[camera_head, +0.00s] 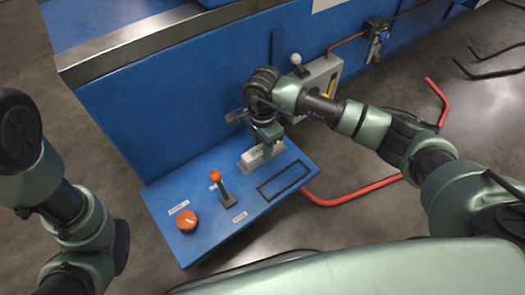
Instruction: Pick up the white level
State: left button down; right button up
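The white level (250,165) is a small pale block on the blue panel top, near its back edge. My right gripper (264,147) points down directly at it from above and hides part of its upper side. The fingers are at or very close to the level. I cannot tell whether they are closed on it. My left arm shows at the left edge, but its gripper is outside the picture.
The blue panel top (200,243) also carries an orange-knobbed lever (216,177), an orange dial (187,220) and a black rectangular outline (283,180). A blue wall (160,110) stands behind. A grey box (321,78) with a white-knobbed lever is at the back right. Red tubing (350,193) lies at right.

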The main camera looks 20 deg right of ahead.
grip_shut()
jog(key=shift+r, duration=0.1)
